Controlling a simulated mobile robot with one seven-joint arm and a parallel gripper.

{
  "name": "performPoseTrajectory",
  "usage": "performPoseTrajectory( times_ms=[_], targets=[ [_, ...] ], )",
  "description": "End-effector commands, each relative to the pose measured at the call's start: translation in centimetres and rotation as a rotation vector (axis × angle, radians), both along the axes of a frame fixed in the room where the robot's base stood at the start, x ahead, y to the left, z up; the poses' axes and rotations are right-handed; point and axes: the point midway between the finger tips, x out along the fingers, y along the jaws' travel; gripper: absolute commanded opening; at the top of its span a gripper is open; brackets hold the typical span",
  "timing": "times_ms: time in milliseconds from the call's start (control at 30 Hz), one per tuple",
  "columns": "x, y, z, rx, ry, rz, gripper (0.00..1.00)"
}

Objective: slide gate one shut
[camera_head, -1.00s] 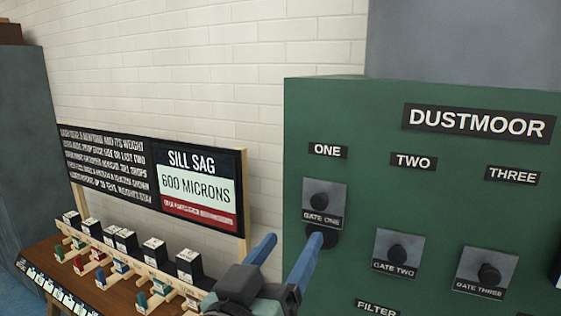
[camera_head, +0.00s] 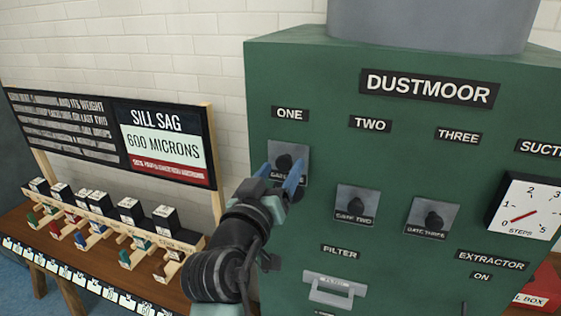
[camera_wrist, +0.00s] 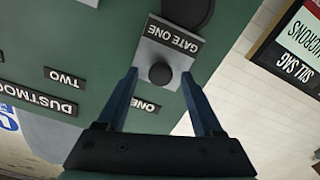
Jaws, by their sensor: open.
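The gate one plate (camera_head: 301,151) is a grey square with a dark round knob (camera_head: 284,162) on the green cabinet's front, under the ONE label. A dark round opening (camera_wrist: 190,8) shows beside the plate's lettered edge in the wrist view; in the head view it lies below the plate, partly hidden by my gripper. My gripper (camera_head: 279,174) is open at the plate. In the wrist view, its blue fingers stand on either side of the knob (camera_wrist: 160,73), with gaps visible on both sides. Whether the fingertips touch the plate cannot be told.
The gate two plate (camera_head: 345,204) and gate three plate (camera_head: 422,226) sit lower to the right. A wooden bench (camera_head: 170,290) with several small blocks and a SILL SAG board (camera_head: 160,145) stands left.

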Motion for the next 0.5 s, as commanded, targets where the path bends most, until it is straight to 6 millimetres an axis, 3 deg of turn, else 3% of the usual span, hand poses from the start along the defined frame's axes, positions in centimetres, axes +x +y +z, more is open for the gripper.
performPoseTrajectory(
  times_ms=[367,500],
  targets=[
    [0.54,-0.24,-0.06,0.000,0.001,-0.001,0.68],
    [0.53,-0.22,-0.06,0.000,0.001,0.000,0.47]
  ],
)
